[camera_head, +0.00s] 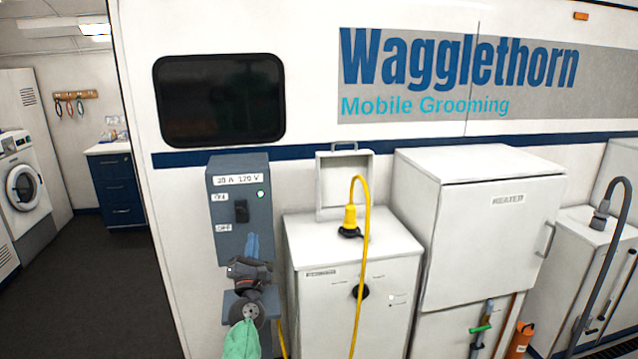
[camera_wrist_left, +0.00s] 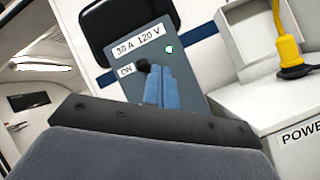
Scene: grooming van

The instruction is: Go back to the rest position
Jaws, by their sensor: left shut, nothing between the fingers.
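My left gripper (camera_head: 252,243) is in front of the lower part of the grey power box (camera_head: 225,172). Its blue fingers are closed together, with nothing between them, and point up toward the box's black switch handle (camera_head: 240,210). The left wrist view shows the blue fingers (camera_wrist_left: 163,88) just below and right of the black handle (camera_wrist_left: 142,66); I cannot tell whether they touch. The handle sits close to the ON label, and a green light (camera_head: 261,193) glows on the box. My right gripper is not in view.
A white cabinet (camera_head: 315,300) with a yellow plug and cable (camera_head: 350,218) stands right of the box. A large white HEATED cabinet (camera_head: 480,240) is farther right. The dark floor (camera_head: 90,280) at left is open, with a washing machine (camera_head: 25,187) beyond.

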